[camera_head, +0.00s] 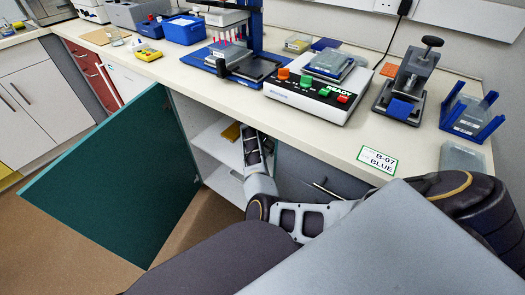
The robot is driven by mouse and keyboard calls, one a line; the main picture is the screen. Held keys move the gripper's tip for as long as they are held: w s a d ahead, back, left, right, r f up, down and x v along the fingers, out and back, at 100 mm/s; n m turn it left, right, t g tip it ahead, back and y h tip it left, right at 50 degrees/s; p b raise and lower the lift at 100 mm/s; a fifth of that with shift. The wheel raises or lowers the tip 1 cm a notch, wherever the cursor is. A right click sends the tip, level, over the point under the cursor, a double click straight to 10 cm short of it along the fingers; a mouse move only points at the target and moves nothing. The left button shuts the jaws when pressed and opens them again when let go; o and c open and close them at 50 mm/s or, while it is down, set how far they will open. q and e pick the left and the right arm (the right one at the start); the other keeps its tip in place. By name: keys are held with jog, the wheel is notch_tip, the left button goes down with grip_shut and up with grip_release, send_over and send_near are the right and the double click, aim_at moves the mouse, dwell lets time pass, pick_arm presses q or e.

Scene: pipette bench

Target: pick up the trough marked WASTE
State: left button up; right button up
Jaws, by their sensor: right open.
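No label reading WASTE can be made out, so I cannot tell which thing is that trough. A yellow object (231,131) shows in part inside the open cabinet, close to my right gripper; its label is not visible. My right gripper (257,143) is open in front of the cabinet opening, its fingers pointing up in the picture. I see nothing held between the fingers. On the bench are a blue open container (184,29) and a small yellow box (148,52), both without readable marks. My left gripper is not in view.
A green cabinet door (118,180) stands swung open on the left. White shelves (216,146) show inside. The bench (205,80) above carries a blue pipetting stand (242,65), a device marked READY (312,98), a dark press (407,85) and a blue rack (470,118).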

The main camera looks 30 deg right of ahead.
jog(key=shift+f, duration=0.25)
dwell(0.5)
jog(key=c, duration=1.1)
